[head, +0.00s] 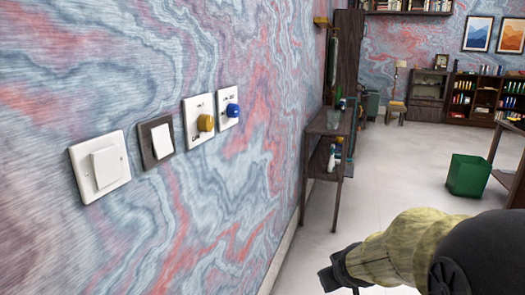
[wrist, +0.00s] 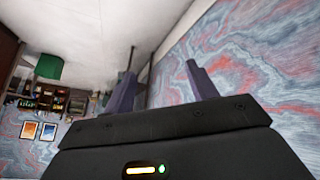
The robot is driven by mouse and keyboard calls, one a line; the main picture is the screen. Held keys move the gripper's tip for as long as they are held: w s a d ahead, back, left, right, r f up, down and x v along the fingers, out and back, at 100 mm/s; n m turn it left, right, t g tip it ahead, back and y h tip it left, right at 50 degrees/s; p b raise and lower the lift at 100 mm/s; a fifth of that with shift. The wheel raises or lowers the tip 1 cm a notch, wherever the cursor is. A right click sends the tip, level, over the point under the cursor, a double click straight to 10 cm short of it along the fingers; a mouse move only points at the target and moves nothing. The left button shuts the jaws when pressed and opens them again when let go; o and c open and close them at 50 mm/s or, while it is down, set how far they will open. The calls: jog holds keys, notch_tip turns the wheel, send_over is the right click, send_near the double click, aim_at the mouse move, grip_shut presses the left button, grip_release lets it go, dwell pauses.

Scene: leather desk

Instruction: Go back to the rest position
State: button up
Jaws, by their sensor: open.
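My gripper shows at the bottom of the head view (head: 338,274), at the end of my arm, partly cut off by the frame edge. In the wrist view, its two fingers stand apart with nothing between them (wrist: 160,72). It is open, empty and clear of the wall fittings. On the marbled wall at left are a white switch (head: 101,166), a dark-framed switch (head: 160,140), a plate with a yellow knob (head: 205,123) and a plate with a blue knob (head: 232,109).
A dark side table (head: 331,122) with bottles stands against the wall ahead. A green bin (head: 468,175) stands on the pale floor at right; it also shows in the wrist view (wrist: 64,68). Bookshelves (head: 475,98) line the far wall. The floor between is clear.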

jog(key=s+a+f+m+g, duration=0.2)
jog(key=s+f+g, duration=0.1)
jog(key=s, duration=0.4)
jog(key=s+a+f+m+g, duration=0.15)
jog(key=s+f, duration=0.25)
jog(key=s, duration=0.4)
notch_tip(320, 180, up, 33)
jog(key=p, duration=3.2)
jog(key=shift+w+d+y+p, duration=0.25)
jog(key=shift+w+y+p, duration=0.05)
jog(key=shift+w, duration=0.05)
jog(key=shift+g, duration=0.25)
